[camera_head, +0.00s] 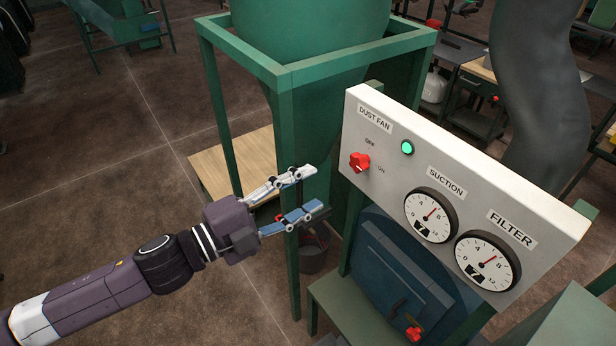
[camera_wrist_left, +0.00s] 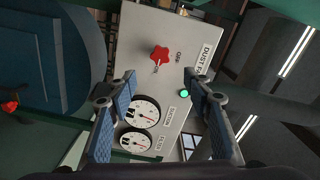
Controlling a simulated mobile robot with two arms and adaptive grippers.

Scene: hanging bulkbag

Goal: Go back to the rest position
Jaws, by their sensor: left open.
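My left gripper (camera_head: 312,191) is open and empty in the head view, with its fingers pointing right toward the control panel. The panel (camera_head: 385,170) is pale grey, with a red knob (camera_head: 359,162), a lit green lamp (camera_head: 407,147) and two dials labelled suction (camera_head: 431,215) and filter (camera_head: 487,262). The gripper is left of the knob and apart from it. In the left wrist view, the open fingers (camera_wrist_left: 160,92) frame the panel, and the red knob (camera_wrist_left: 160,55) shows beyond them. My right gripper is out of view.
A green metal frame (camera_head: 287,75) holding a green hopper stands just behind the gripper. A grey hose (camera_head: 540,90) hangs at right. A blue round door (camera_head: 390,275) with a red knob is below the panel. Open brown floor (camera_head: 100,180) lies to the left.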

